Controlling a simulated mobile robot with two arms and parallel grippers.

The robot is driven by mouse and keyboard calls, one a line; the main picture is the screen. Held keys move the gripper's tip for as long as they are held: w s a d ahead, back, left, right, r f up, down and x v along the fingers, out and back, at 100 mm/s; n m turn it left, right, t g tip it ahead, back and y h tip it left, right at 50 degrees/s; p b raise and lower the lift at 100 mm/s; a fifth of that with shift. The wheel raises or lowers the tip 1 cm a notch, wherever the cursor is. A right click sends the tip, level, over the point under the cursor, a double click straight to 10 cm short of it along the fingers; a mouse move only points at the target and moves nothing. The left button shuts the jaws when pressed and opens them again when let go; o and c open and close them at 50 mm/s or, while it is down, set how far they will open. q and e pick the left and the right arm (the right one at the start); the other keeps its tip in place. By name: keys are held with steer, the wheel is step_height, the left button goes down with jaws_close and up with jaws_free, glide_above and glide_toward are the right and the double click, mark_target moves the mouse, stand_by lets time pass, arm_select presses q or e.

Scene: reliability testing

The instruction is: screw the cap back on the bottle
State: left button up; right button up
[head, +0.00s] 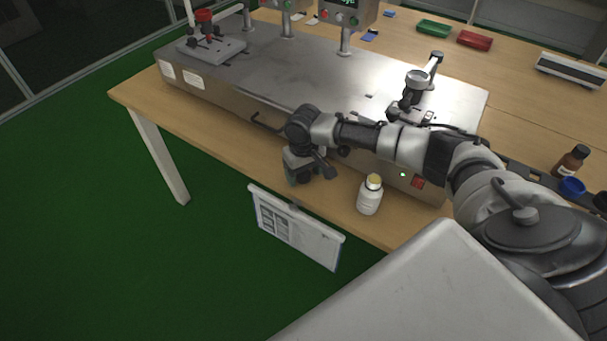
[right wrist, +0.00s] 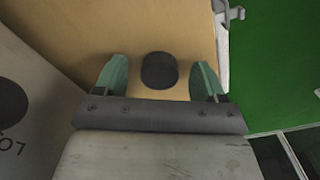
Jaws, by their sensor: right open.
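A white bottle (head: 368,198) stands upright near the front edge of the table, with a yellowish top and no black cap on it. A round black cap (right wrist: 159,71) lies on the wooden table in the right wrist view. My right gripper (head: 294,178) points down over the table front, left of the bottle and apart from it. In the right wrist view my right gripper (right wrist: 161,80) is open, its two green fingers on either side of the cap with gaps on both sides. The cap is hidden in the head view. My left gripper is not in view.
A large metal test bench (head: 300,75) stands close behind my right gripper. A paper holder (head: 295,228) hangs at the table's front edge. A brown bottle (head: 571,161) and a blue cup (head: 572,187) stand at the right. Free wood strip (head: 225,150) lies left of the gripper.

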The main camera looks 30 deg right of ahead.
mark_target(304, 174)
steer(key=shift+c, duration=0.3)
steer(key=c, duration=0.9)
steer(key=shift+r, duration=0.1)
step_height(304, 174, up, 10)
steer(key=shift+f, duration=0.1)
